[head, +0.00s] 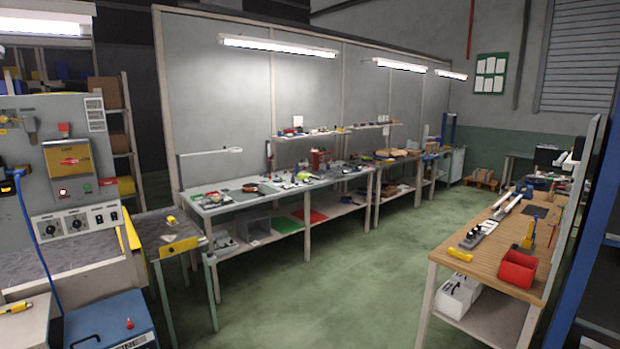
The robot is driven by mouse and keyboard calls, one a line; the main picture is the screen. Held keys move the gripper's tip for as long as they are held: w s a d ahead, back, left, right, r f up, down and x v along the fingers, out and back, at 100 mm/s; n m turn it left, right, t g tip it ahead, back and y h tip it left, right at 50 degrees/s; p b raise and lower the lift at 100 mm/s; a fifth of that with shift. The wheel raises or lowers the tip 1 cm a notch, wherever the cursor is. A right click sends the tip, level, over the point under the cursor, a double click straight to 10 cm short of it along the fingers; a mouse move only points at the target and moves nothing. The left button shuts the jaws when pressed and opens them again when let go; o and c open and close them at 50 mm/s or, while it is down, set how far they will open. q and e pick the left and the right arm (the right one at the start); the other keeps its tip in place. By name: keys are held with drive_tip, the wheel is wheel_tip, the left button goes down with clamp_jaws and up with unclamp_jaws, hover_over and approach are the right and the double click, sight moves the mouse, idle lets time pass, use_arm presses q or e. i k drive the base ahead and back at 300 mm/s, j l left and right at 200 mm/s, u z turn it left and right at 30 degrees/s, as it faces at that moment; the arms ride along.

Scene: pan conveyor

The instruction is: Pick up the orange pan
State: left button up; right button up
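A small round orange-red item with a dark part (250,188) lies on the long grey workbench (212,209) against the panel wall. It may be the orange pan, but it is too small and far away to be sure. No other orange pan can be made out. Neither of my grippers is in view.
A grey machine with a control panel (75,226) stands at the left, beside a small table (153,227). A wooden-topped bench (486,262) with a red bin (517,270) stands at the right. The green floor (330,285) between the benches is clear.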

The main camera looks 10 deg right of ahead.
sight(255, 190)
drive_tip(key=i+z, duration=0.2)
drive_tip(key=i, duration=2.45)
drive_tip(key=i+u, duration=0.1)
drive_tip(key=i, duration=0.4)
drive_tip(key=i+l+u, duration=0.1)
drive_tip(key=i, duration=0.35)
drive_tip(key=i+l+u, duration=0.1)
drive_tip(key=i, duration=0.4)
drive_tip(key=i+l+u, duration=0.1)
drive_tip(key=i, duration=0.4)
drive_tip(key=i+l+u, duration=0.1)
drive_tip(key=i+l, duration=0.15)
drive_tip(key=i, duration=0.2)
drive_tip(key=i+l+u, duration=0.1)
drive_tip(key=i+l, duration=0.15)
drive_tip(key=i, duration=0.2)
drive_tip(key=i+l+u, duration=0.3)
drive_tip(key=i, duration=0.15)
drive_tip(key=i+l+u, duration=0.25)
drive_tip(key=i+l, duration=0.15)
drive_tip(key=i, duration=0.05)
